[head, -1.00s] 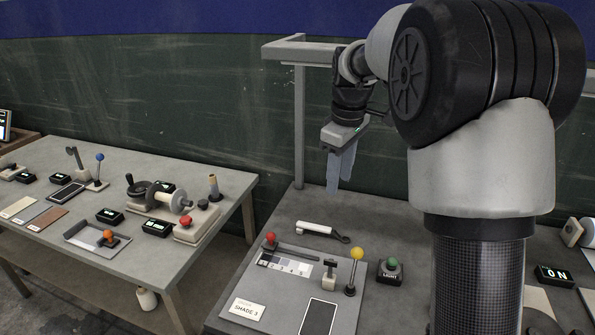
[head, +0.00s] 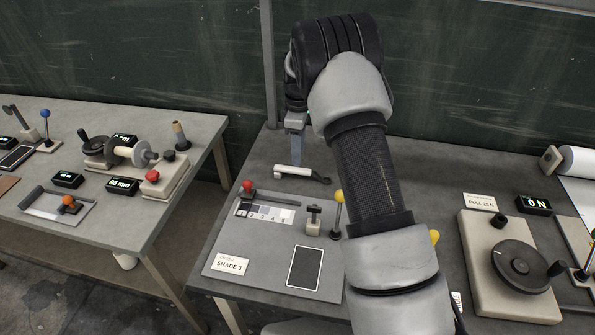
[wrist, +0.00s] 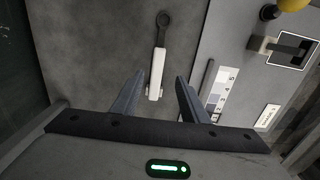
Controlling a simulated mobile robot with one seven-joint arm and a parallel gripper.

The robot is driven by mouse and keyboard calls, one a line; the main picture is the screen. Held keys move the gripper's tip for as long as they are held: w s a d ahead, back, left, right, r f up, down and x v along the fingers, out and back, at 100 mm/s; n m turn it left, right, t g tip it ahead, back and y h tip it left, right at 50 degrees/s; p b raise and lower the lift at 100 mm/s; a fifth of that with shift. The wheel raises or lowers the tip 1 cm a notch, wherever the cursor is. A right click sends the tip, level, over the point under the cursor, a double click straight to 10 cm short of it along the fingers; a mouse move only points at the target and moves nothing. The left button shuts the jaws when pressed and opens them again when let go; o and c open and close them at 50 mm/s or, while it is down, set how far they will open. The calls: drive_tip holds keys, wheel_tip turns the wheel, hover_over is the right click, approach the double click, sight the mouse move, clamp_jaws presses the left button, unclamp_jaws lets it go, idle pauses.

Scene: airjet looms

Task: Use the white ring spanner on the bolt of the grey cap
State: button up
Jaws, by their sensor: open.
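The white ring spanner (head: 300,174) lies on the right-hand grey table, behind the shade panel. It has a white handle and a dark ring end, which points right in the head view. In the wrist view the spanner (wrist: 157,70) lies lengthwise, with its ring at the top and its handle end between the fingers in the picture. My gripper (wrist: 160,79) is open and empty, above the handle end. In the head view my gripper (head: 295,148) is partly hidden by my arm. I cannot pick out the grey cap or its bolt.
The shade panel (head: 222,247) has a red knob (head: 247,187) and a yellow-knobbed lever (head: 339,196) close to the spanner. A beige plate (head: 477,262) with a black handwheel (head: 521,265) is at right. Another table (head: 195,120) stands left across a gap. Bare tabletop surrounds the spanner.

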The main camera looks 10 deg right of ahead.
sight(298, 169)
drive_tip(key=shift+w+f+p, duration=0.15)
drive_tip(key=shift+f+p, duration=0.05)
drive_tip(key=shift+f, duration=1.5)
drive_tip(key=shift+w+f+p, duration=0.15)
drive_tip(key=shift+f, duration=1.5)
clamp_jaws()
wheel_tip(298, 169, up, 10)
drive_tip(key=shift+b, duration=0.3)
drive_tip(key=c, duration=0.6)
unclamp_jaws()
clamp_jaws()
drive_tip(key=shift+r, duration=0.1)
